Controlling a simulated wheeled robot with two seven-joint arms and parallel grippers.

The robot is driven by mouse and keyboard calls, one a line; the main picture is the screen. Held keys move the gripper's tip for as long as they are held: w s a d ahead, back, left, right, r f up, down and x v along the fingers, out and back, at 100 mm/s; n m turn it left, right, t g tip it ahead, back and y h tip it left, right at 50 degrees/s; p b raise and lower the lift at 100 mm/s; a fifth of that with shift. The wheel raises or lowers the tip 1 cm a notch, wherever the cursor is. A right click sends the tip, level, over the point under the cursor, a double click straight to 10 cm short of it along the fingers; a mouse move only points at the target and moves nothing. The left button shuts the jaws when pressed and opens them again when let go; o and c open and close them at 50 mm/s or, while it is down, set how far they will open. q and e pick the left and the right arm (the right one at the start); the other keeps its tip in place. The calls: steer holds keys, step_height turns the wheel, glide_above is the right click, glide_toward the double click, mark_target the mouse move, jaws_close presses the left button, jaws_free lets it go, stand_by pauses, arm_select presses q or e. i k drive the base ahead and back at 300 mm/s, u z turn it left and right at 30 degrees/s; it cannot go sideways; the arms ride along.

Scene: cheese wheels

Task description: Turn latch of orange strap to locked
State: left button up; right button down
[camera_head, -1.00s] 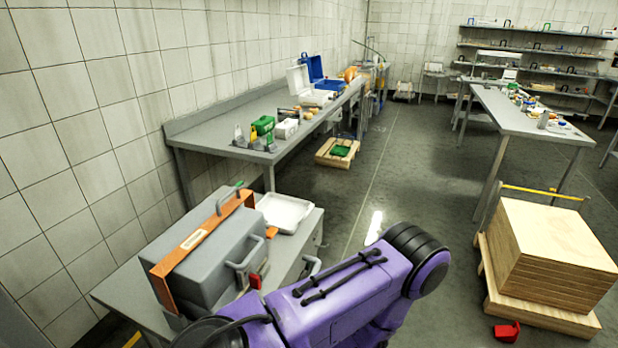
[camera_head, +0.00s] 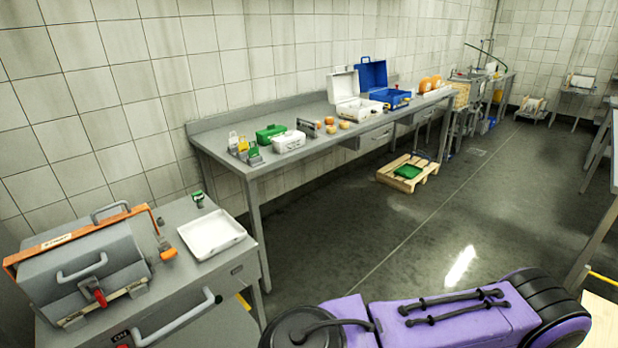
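The orange strap (camera_head: 75,238) runs across the top of a grey case (camera_head: 85,275) at the lower left in the head view. An orange piece hangs at the strap's right end, beside the case, near a small orange block (camera_head: 168,251). Which part is the strap's latch, and how it is turned, is too small to tell. A red catch (camera_head: 99,296) sits on the case's front. One of my purple arm links crosses the bottom right, apart from the case. Neither of my grippers is in view.
The case stands on a grey cabinet (camera_head: 190,285) with a white tray (camera_head: 211,234) and a small green item (camera_head: 198,199). A long workbench (camera_head: 230,160) stands behind, holding boxes. A pallet (camera_head: 408,172) lies on the floor; the middle floor is clear.

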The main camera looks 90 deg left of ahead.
mark_target(167, 253)
steer(key=i, duration=0.55)
steer(key=u, duration=3.1)
